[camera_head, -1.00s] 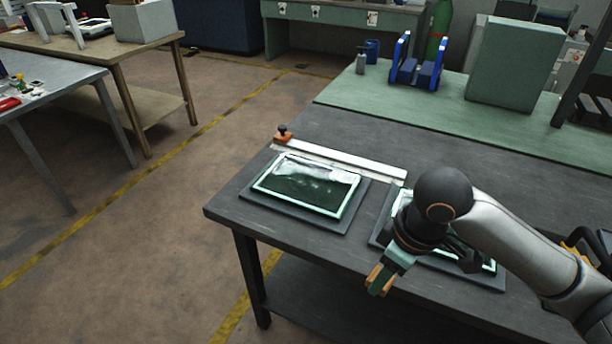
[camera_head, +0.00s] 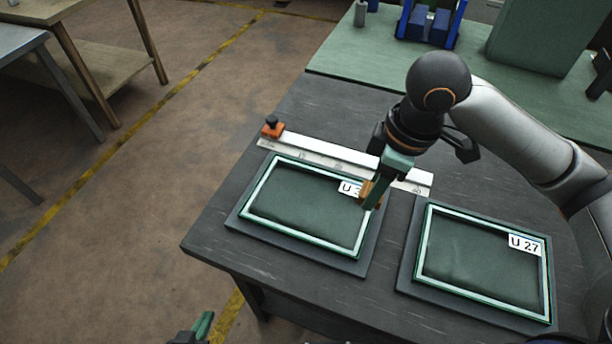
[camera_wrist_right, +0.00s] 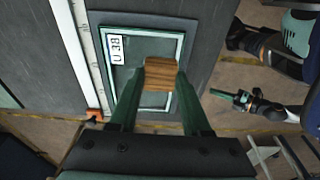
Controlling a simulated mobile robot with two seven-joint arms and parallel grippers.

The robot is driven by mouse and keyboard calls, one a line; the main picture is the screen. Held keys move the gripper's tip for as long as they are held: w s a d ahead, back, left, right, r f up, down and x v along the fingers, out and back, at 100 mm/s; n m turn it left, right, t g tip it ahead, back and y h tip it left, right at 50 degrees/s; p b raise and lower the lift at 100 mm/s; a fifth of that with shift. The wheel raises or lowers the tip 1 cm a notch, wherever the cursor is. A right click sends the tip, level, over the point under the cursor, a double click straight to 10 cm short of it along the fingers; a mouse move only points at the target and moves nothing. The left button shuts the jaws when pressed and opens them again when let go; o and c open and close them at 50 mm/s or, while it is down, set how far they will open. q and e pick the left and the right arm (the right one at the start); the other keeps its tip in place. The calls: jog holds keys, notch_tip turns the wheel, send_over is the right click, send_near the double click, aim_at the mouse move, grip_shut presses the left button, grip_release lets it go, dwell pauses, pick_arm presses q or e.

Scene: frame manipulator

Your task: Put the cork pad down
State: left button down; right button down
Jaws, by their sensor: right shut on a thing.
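The cork pad (camera_wrist_right: 160,82) is a brown, wood-grained block between the two green fingers of my right gripper (camera_head: 372,192), which is shut on it. In the head view the cork pad (camera_head: 366,194) is over the right end of the left frame (camera_head: 300,248), near its partly covered "U 3…" label. The right wrist view shows that frame (camera_wrist_right: 184,60) below the pad, with its label reading "U 38". I cannot tell whether the pad touches the pane. My left gripper (camera_head: 202,326) is at the bottom edge, away from the table; its jaw opening is unclear.
A second frame (camera_head: 484,299), labelled "U 27", lies on its dark board at the right. A white ruler bar (camera_head: 330,154) with an orange clamp (camera_head: 272,127) runs behind the frames. A blue rack (camera_head: 432,25) and a green box (camera_head: 545,35) stand at the back.

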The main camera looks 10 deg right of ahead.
jog(key=w+a+f, duration=0.4)
jog(key=w, duration=0.4)
send_over(315, 189)
jog(key=s, duration=0.1)
jog(key=f, duration=0.4)
jog(key=shift+d+f, duration=0.4)
jog(key=shift+w+a+f, duration=0.2)
jog(key=shift+w+f, duration=0.15)
jog(key=shift+f, duration=1.7)
jog(key=shift+c, duration=1.8)
grip_release()
jog(key=shift+f, duration=0.15)
notch_tip(315, 189, up, 12)
jog(key=s+d, duration=0.1)
jog(key=shift+d, duration=0.3)
